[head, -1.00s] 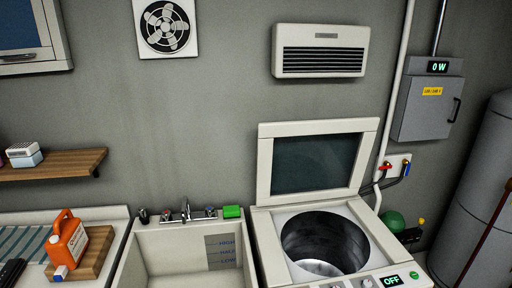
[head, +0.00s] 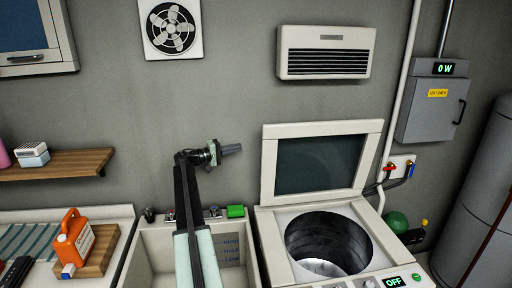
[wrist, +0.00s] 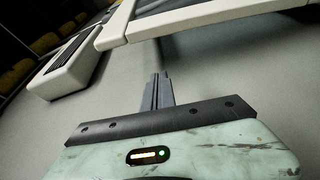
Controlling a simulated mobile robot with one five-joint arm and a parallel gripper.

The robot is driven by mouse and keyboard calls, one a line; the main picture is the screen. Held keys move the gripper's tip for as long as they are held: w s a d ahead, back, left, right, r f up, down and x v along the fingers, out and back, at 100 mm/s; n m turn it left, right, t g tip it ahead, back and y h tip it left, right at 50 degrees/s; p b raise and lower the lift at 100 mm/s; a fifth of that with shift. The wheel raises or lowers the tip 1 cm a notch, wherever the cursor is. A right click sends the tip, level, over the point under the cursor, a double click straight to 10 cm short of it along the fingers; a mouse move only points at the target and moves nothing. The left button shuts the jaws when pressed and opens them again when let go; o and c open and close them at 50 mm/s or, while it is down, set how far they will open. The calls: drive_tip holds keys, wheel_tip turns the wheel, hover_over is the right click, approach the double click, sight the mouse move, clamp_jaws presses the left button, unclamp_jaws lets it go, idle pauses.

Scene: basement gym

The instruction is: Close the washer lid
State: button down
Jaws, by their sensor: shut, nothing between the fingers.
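The washer lid (head: 268,160) stands open, upright against the wall behind the washer, a pale frame around a dark glass pane. The washer (head: 388,250) below shows its round metal drum (head: 328,243) uncovered, with an OFF display on its front panel. My gripper (head: 232,149) is shut and empty, left of the lid at about the height of its upper half, above the sink and pointing right. In the wrist view my gripper (wrist: 157,80) shows its closed fingers, and a pale frame that looks like the lid (wrist: 190,24) lies beyond them, apart from the fingertips.
A wall heater (head: 325,52) hangs above the lid. Pipes with red and blue valves (head: 400,167) are close to the lid's right side. An orange jug (head: 73,240) stands far left.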

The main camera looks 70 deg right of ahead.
drive_tip(key=s+d, duration=0.3)
drive_tip(key=s, duration=0.6)
drive_tip(key=shift+d, duration=0.2)
drive_tip(key=shift+r, duration=0.1)
